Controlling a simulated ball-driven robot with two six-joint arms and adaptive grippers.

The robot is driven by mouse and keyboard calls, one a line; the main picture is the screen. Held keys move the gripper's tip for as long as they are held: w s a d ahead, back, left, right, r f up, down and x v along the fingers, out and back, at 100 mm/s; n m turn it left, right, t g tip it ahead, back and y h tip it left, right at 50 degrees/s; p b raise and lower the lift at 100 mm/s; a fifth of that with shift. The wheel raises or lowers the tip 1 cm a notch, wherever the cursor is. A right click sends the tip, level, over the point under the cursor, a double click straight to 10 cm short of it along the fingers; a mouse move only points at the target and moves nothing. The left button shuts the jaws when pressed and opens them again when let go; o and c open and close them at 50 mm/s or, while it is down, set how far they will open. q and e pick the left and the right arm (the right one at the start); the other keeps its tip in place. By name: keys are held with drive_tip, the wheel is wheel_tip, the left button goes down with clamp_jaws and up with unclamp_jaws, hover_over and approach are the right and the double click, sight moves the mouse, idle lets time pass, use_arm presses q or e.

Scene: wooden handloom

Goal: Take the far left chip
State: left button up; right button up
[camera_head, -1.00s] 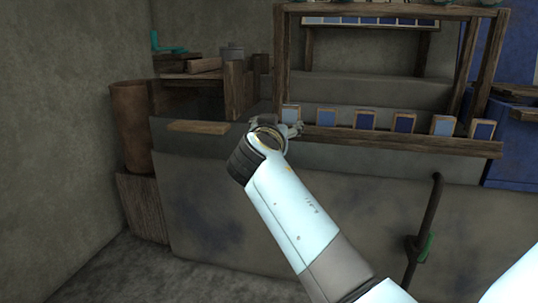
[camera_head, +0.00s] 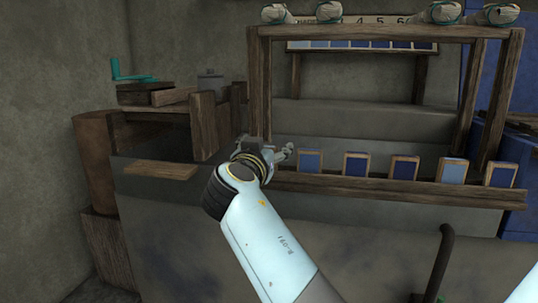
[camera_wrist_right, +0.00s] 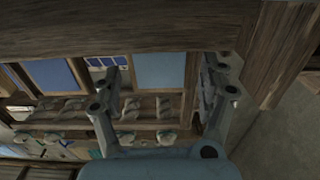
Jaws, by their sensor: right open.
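The far left chip, a pale blue tile with a wooden edge, shows between the fingers in the right wrist view (camera_wrist_right: 160,70). In the head view it is hidden behind my right gripper (camera_head: 268,150). That gripper is open at the left end of the chip row, its fingers on either side of the chip in the wrist view (camera_wrist_right: 163,75). Whether they touch it I cannot tell. A dark blue chip (camera_head: 310,160) stands just to the right; it also shows in the wrist view (camera_wrist_right: 55,75). My left gripper is not in view.
Several more chips (camera_head: 403,168) stand spaced along the wooden ledge (camera_head: 400,187). The loom frame's left post (camera_head: 259,90) rises close behind the gripper. A wooden board (camera_head: 160,170) lies on the left, and wrapped bundles (camera_head: 443,12) sit on the top beam.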

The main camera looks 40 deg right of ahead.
drive_tip(key=shift+a+r, duration=0.1)
drive_tip(key=shift+a, duration=0.1)
drive_tip(key=shift+s, duration=0.1)
drive_tip(key=shift+c, duration=0.7)
drive_tip(key=shift+d, duration=0.1)
drive_tip(key=c, duration=0.9)
drive_tip(key=shift+c, duration=0.2)
